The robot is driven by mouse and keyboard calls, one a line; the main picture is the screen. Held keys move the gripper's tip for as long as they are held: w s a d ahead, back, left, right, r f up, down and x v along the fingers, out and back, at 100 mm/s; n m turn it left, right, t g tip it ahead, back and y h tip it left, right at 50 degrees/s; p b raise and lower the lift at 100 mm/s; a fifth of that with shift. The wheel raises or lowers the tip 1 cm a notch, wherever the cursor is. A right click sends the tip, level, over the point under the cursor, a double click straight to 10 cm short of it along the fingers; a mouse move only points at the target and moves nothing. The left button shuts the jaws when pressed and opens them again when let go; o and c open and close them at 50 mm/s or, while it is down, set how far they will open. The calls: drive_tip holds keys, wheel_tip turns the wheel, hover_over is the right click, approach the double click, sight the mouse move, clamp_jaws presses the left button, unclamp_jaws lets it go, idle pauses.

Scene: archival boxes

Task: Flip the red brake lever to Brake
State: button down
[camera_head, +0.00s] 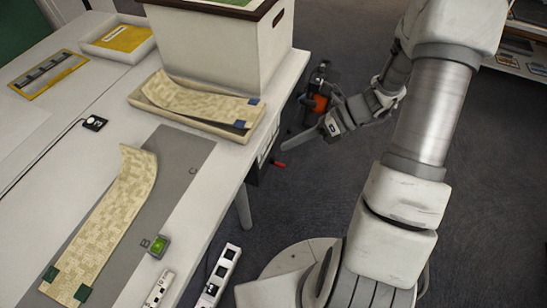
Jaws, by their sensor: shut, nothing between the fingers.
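A small red lever (280,164) sticks out to the right from a dark box (262,163) under the table's right edge. Its tip is visible, but its base is partly hidden. I cannot read a Brake mark on the box. My gripper (286,147) reaches in from the upper right, beside the table edge. Its fingers are shut and empty, and their tips appear just above the red lever in the picture. I cannot tell whether they touch it.
The white table (222,190) carries a patterned strip (105,220), a shallow tray (200,122) and a tall archival box (215,45). A dark fixture with an orange-red part (320,103) is behind my gripper.

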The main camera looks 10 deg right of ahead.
drive_tip(key=w+d+f+m+t+y+b, duration=0.1)
drive_tip(key=d+f+m+t+b, duration=0.2)
drive_tip(key=f+m, duration=0.65)
drive_tip(key=w+d+f+m+t+b, duration=0.15)
drive_tip(key=f+m+t, duration=0.45)
drive_tip(key=f, duration=0.6)
drive_tip(key=shift+m+g, duration=0.45)
drive_tip(key=shift+g, duration=0.15)
drive_tip(key=b+x, duration=0.2)
drive_tip(key=x, duration=0.6)
drive_tip(key=shift+s+a+r, duration=0.1)
drive_tip(key=shift+a+r, duration=0.05)
drive_tip(key=shift+r, duration=0.05)
drive_tip(key=shift+w+d+b, duration=0.5)
drive_tip(key=shift+w+d, duration=0.25)
drive_tip(key=shift+w, duration=0.35)
drive_tip(key=shift+w+d+b, duration=0.5)
drive_tip(key=shift+w+d, duration=0.3)
drive_tip(key=shift+w, duration=0.3)
drive_tip(key=p, duration=0.1)
approach(278, 164)
drive_tip(key=w+f, duration=0.1)
drive_tip(key=w+a+f, duration=0.1)
drive_tip(key=f, duration=0.1)
drive_tip(key=shift+w+a, duration=0.1)
drive_tip(key=shift+a, duration=0.1)
